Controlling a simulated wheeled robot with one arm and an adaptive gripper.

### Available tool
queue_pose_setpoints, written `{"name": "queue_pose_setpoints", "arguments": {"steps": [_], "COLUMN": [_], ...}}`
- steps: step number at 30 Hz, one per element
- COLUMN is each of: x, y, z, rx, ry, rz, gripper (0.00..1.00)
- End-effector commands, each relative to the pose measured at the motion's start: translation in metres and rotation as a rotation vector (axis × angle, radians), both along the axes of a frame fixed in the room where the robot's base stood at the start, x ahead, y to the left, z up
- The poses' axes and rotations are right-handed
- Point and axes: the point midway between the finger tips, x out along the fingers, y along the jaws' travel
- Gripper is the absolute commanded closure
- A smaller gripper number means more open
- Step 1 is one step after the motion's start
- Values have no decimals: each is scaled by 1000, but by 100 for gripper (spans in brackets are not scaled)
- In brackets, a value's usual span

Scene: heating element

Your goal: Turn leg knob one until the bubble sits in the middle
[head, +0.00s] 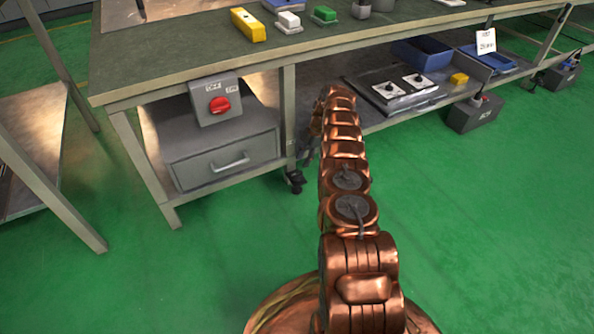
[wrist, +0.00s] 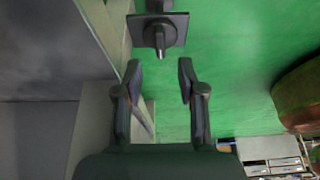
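A yellow block (head: 248,25) that looks like the level lies on the green bench top (head: 165,52); its bubble is too small to make out. In the head view a dark foot fitting (head: 294,181) sits low at the bench's middle leg (head: 288,115). In the wrist view a dark square plate with a round stem (wrist: 157,38), which looks like the leg knob, lies just beyond my fingertips. My gripper (wrist: 159,74) is open and empty, with its fingers to either side of the stem's line, apart from it.
A grey box with a red switch (head: 219,103) stands above a drawer (head: 225,160) left of the leg. A lower shelf (head: 372,122) with a two-knob panel (head: 400,88) lies right. Green floor (head: 490,220) is clear in front.

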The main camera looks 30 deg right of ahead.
Motion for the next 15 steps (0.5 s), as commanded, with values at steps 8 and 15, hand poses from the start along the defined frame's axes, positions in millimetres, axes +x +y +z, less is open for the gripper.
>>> {"name": "queue_pose_setpoints", "arguments": {"steps": [8,15], "x": [1,3], "y": [17,25], "z": [-40,-58], "rx": [1,-1], "ry": [3,1], "rz": [2,3], "gripper": [60,60]}}
